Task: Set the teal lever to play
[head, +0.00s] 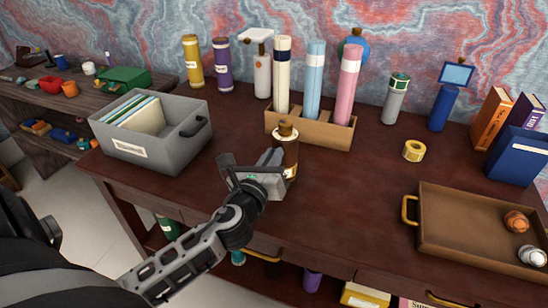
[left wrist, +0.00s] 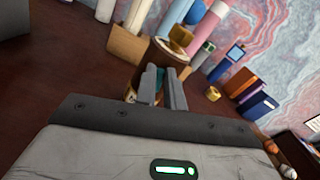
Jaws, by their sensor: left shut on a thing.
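A dark brown cylinder (head: 290,158) with a pale label and a round knob on top stands upright on the desk, in front of the wooden tube rack. In the left wrist view the brown cylinder (left wrist: 160,52) is just beyond my fingers, under a brass-coloured knob (left wrist: 180,37). A small teal part, which I take for the teal lever (left wrist: 184,72), shows at its side by my fingertips. My left gripper (head: 270,158) is at the cylinder's left side, its fingers (left wrist: 162,84) close together on the lever. The fingers hide most of the lever and any markings. My right gripper is not in view.
The rack (head: 312,131) with several tall tubes is close behind the cylinder. A grey file box (head: 165,160) stands to the left. A brass tape ring (head: 413,151) and a brown tray (head: 462,238) are to the right. The desk between cylinder and tray is clear.

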